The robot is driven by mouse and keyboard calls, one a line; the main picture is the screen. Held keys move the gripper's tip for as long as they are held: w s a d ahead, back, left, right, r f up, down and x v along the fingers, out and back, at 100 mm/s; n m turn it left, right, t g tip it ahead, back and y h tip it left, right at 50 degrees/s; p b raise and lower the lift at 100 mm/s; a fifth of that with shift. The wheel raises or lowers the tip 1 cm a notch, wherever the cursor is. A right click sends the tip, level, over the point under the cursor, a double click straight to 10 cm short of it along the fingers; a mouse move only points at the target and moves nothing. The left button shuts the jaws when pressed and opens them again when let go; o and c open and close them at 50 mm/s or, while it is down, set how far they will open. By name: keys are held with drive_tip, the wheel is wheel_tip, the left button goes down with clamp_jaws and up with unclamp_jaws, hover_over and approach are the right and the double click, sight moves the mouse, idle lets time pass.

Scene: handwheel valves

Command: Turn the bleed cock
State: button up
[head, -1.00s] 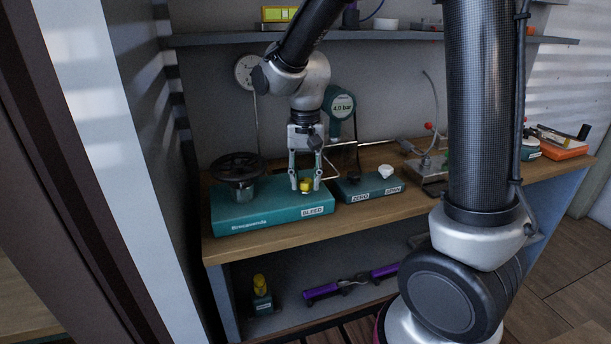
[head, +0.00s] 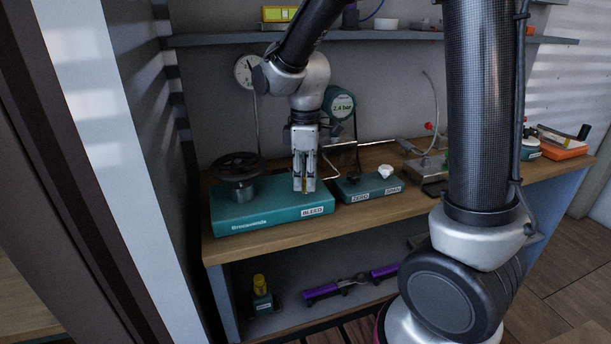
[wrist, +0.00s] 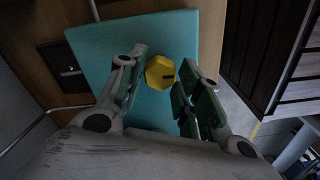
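The bleed cock is a yellow knob (wrist: 160,72) with a dark mark, on top of a teal block (head: 262,209) labelled BLEED. In the wrist view it sits between my two fingers, with narrow teal gaps beside it. My gripper (head: 304,188) points down over the block, and its fingers hide most of the knob in the head view. The fingers look open around the knob (wrist: 163,62), not pressed on it. The digital gauge (head: 340,104) behind reads 2.4 bar.
A black handwheel (head: 238,167) stands on the left of the same block. A smaller teal block (head: 352,194) with a dark knob and a white knob (head: 385,171) is close on the right. A round dial (head: 247,72) and pipes are behind.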

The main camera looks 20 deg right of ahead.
drive_tip(key=shift+o, duration=1.2)
drive_tip(key=shift+r, duration=0.1)
drive_tip(key=shift+r, duration=2.9)
wheel_tip(320, 180, up, 12)
drive_tip(key=s+d+f+m+t, duration=0.2)
drive_tip(key=s+d+m, duration=0.4)
drive_tip(key=s, duration=0.3)
drive_tip(key=s+d+f+m+t, duration=0.2)
drive_tip(key=s+d+f+m, duration=0.1)
drive_tip(key=s+d+m, duration=0.4)
drive_tip(key=s+d, duration=0.1)
drive_tip(key=s, duration=0.2)
drive_tip(key=shift+d, duration=0.4)
